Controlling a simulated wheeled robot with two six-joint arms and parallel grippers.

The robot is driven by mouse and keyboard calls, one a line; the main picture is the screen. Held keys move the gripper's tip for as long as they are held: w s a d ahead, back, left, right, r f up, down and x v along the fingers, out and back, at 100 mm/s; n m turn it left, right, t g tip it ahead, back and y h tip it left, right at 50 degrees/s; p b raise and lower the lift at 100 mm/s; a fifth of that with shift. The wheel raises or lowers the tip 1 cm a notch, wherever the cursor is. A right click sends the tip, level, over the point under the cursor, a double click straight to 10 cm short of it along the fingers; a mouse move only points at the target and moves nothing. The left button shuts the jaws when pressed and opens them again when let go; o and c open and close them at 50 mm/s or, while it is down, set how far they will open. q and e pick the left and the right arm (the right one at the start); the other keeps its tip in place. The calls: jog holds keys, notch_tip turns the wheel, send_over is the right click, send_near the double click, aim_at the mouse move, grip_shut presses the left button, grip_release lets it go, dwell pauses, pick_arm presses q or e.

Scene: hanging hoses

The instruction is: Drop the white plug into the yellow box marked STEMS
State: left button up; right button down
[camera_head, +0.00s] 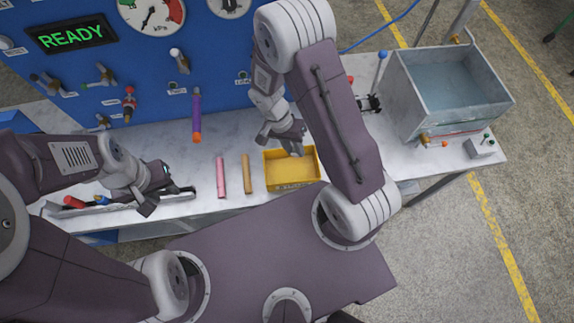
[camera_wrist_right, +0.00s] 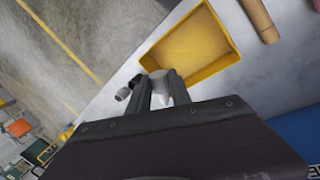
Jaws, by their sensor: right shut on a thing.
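The yellow box (camera_head: 293,186) stands on the pale bench top, its lettering on the front wall too small to read surely. It also shows in the right wrist view (camera_wrist_right: 192,42), its floor looking empty. My right gripper (camera_head: 294,146) hangs over the box's back part. In the right wrist view its fingers (camera_wrist_right: 160,90) are shut on the white plug (camera_wrist_right: 159,78), which shows between them near the box's rim. Its height above the box is hard to judge. My left gripper (camera_head: 157,192) is over the bench at left, fingers spread and seemingly empty.
A pink rod (camera_head: 220,178) and a tan rod (camera_head: 247,174) lie left of the box. A blue panel (camera_head: 150,75) with valves stands behind. A metal water tank (camera_head: 450,90) stands at right.

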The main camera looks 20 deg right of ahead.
jog(key=shift+f+b, duration=0.55)
jog(key=shift+b, duration=0.05)
notch_tip(320, 180, down, 5)
jog(key=b, duration=0.3)
jog(key=shift+r, duration=0.15)
jog(key=c, duration=1.1)
grip_release()
